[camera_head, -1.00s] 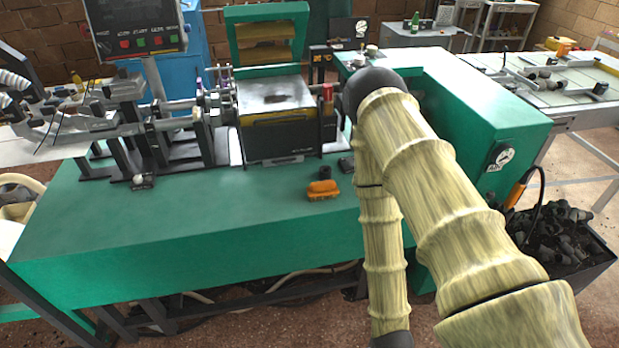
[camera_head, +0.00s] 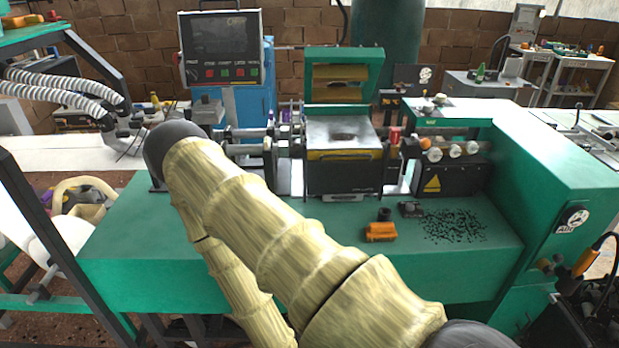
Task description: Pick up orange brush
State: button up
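The orange brush (camera_head: 380,232) is a small block lying on the green machine table (camera_head: 340,258), near its front edge and right of the picture's middle. My arm, in a pale ribbed sleeve, crosses the lower middle and reaches up to the left, ending in a dark rounded joint in front of the table's left part. The arm lies left of the brush and apart from it in the picture. My gripper does not show, so I cannot see its fingers or whether it holds anything.
A small black cylinder (camera_head: 384,214) stands right behind the brush, and a small dark block (camera_head: 411,209) lies to its right. Scattered black bits (camera_head: 455,226) cover the table further right. The machine block (camera_head: 342,176) with a raised green lid (camera_head: 343,70) stands behind.

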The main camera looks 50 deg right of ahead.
aim_at(378, 231)
jog(key=u, duration=0.5)
jog(key=k, duration=1.15)
jog(key=z, duration=1.65)
jog(key=i, duration=0.2)
jog(key=u, duration=0.2)
